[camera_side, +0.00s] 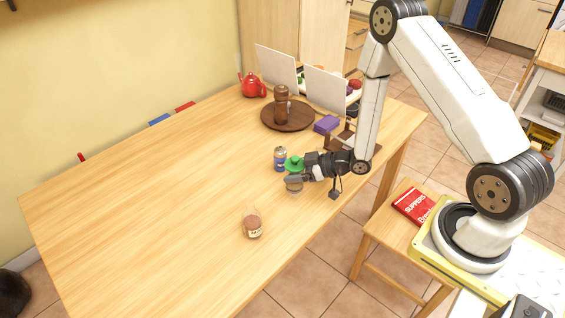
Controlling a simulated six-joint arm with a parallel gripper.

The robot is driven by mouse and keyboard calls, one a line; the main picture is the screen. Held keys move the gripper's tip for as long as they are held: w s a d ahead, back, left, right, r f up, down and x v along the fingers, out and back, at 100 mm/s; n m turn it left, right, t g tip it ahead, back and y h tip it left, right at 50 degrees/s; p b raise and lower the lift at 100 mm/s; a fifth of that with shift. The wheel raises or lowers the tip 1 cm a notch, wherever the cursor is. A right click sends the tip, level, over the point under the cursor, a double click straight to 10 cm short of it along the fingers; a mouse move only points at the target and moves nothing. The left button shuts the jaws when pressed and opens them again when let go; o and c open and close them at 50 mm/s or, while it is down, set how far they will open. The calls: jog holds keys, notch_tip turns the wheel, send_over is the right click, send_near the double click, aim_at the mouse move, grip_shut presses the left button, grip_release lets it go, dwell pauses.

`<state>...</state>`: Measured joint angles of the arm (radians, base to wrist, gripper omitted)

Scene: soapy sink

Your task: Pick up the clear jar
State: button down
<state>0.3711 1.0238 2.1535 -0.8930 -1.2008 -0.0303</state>
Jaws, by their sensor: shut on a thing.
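My gripper (291,178) is low over the near right part of the wooden table, closed around a small clear jar (294,189). The fingers cover the jar's middle, and its pale lower part shows below them. A green lid-like top (294,163) shows just above the fingers; I cannot tell for sure whether it belongs to this jar. I cannot tell whether the jar's base touches the table.
A blue-and-white can (280,158) stands close behind my gripper. A small jar with brown contents (253,226) stands nearer the front. A round dark board (270,123) with a brown mill (282,100), a purple block (326,124) and a red teapot (251,86) are farther back.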

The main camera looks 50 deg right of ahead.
jog(key=shift+r, duration=2.15)
jog(key=shift+r, duration=0.1)
jog(key=shift+r, duration=3.4)
jog(key=shift+r, duration=0.1)
jog(key=shift+r, duration=2.4)
send_over(295, 157)
jog(key=shift+f, duration=2.5)
jog(key=shift+r, duration=2.5)
